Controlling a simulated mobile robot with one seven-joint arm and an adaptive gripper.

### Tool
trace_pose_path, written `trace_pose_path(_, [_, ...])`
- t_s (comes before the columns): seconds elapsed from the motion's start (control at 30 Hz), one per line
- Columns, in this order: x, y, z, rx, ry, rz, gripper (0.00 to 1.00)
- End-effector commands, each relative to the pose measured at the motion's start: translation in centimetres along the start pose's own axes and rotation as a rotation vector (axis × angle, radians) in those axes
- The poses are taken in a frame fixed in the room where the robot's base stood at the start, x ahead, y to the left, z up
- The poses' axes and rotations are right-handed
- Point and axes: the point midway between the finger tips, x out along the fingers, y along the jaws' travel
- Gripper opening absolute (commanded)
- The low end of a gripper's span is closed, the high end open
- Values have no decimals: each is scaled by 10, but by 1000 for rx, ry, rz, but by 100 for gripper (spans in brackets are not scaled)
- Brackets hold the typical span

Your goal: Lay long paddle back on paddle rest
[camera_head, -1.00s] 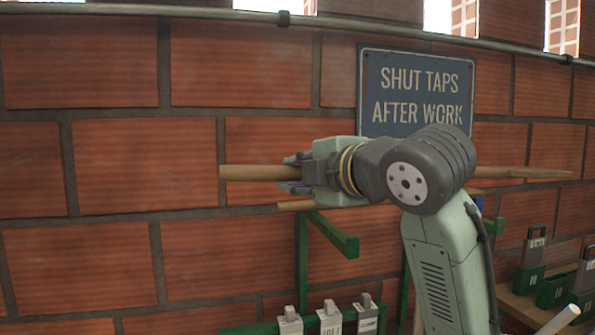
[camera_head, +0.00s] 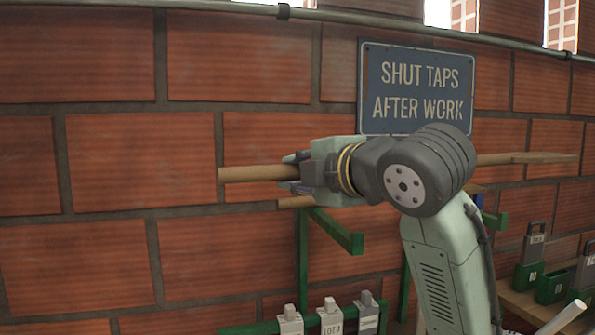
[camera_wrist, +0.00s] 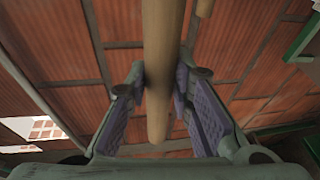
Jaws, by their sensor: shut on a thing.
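The long paddle (camera_head: 250,173) is a brown wooden shaft held roughly level in front of the brick wall. Its flat end (camera_head: 540,157) shows to the right beyond my arm. My gripper (camera_head: 293,173) is shut around the shaft near its left end; the wrist view also shows the fingers (camera_wrist: 160,82) on both sides of the shaft (camera_wrist: 162,35). The paddle rest appears as a green bracket (camera_head: 335,232) with arms jutting from the wall, below the paddle. A second wooden shaft (camera_head: 294,202) lies at the bracket, just under the held one; my arm hides its middle.
A blue sign (camera_head: 416,90) hangs on the wall above my arm. A pipe (camera_head: 200,12) runs along the top. Several tagged grey blocks (camera_head: 331,317) stand on a green rail below. Green boxes (camera_head: 552,287) sit on a wooden shelf at right. The wall at left is clear.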

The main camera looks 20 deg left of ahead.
Motion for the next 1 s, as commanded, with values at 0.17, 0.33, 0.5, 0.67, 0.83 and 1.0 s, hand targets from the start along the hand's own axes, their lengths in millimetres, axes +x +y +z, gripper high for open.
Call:
trace_pose_path(0.17, [3,-23,0,-3,0,1,0])
trace_pose_path(0.33, [6,-43,0,-4,-1,2,0])
trace_pose_path(0.5, [9,-62,0,-3,-1,1,0])
trace_pose_path(0.67, [12,-78,-1,-4,-1,1,0])
trace_pose_path(0.83, [13,-85,-1,-4,0,1,0])
trace_pose_path(1.0, [13,-85,-1,-4,0,1,0])
